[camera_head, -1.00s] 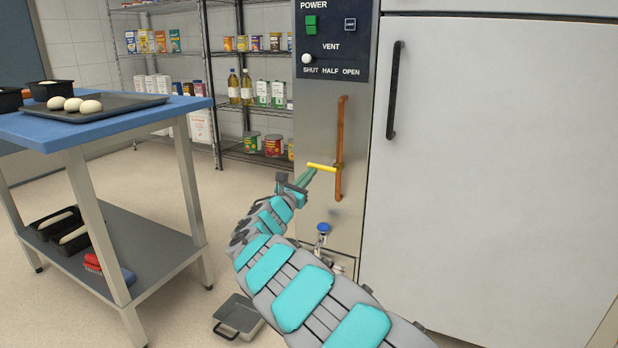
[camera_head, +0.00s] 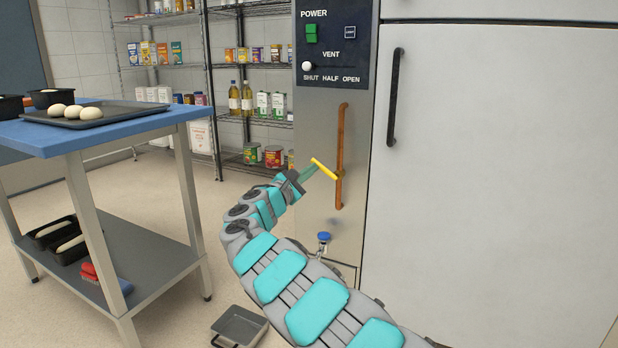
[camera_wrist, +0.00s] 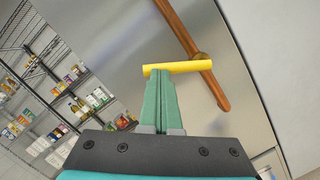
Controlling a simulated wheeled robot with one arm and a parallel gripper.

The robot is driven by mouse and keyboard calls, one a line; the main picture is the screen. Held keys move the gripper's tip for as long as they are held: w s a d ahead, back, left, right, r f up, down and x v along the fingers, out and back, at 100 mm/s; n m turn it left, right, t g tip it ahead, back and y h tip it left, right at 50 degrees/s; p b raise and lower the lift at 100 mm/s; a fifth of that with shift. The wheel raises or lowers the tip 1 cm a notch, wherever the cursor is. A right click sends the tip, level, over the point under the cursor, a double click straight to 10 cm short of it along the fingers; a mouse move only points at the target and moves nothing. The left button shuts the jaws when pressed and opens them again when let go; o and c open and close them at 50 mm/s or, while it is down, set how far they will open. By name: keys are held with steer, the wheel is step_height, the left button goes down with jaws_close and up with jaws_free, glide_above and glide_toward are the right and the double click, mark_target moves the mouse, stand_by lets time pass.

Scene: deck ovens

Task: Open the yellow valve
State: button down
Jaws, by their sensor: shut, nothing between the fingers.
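The yellow valve (camera_head: 324,168) is a lever on an upright copper-coloured pipe on the steel oven front. Its free end points up and to the left, and its other end meets the pipe. In the wrist view the yellow lever (camera_wrist: 178,68) crosses just past my fingertips, with its pivot on the pipe at the right. My gripper (camera_head: 312,169) is shut and empty, its green fingers pressed together. In the wrist view my gripper's tips (camera_wrist: 159,76) are at the lever's underside near its free end, touching it or very close.
A blue-knobbed valve (camera_head: 324,237) sits lower on the panel. The control panel (camera_head: 333,40) is above the pipe, and the large door with a black handle (camera_head: 394,97) is to the right. A blue-topped table (camera_head: 130,121) stands left.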

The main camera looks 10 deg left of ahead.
steer(key=shift+s+d+r+m+g+h+b, duration=0.25)
steer(key=shift+d+r+m+b, duration=0.4)
steer(key=shift+m, duration=0.85)
steer(key=shift+s+d+r+m+g+y+b, duration=0.1)
steer(key=shift+d+r+m+g+b, duration=0.3)
steer(key=shift+m+b, duration=0.75)
steer(key=shift+s+d+r+m+g+h+b, duration=0.15)
steer(key=shift+d+r+m+g+b, duration=0.3)
steer(key=shift+m, duration=1.4)
steer(key=shift+d+r, duration=0.15)
steer(key=shift+r, duration=0.05)
steer(key=w+a+f+v, duration=0.1)
steer(key=a+v, duration=0.1)
steer(key=v, duration=1.1)
steer(key=shift+w+f, duration=0.2)
steer(key=shift+f, duration=0.1)
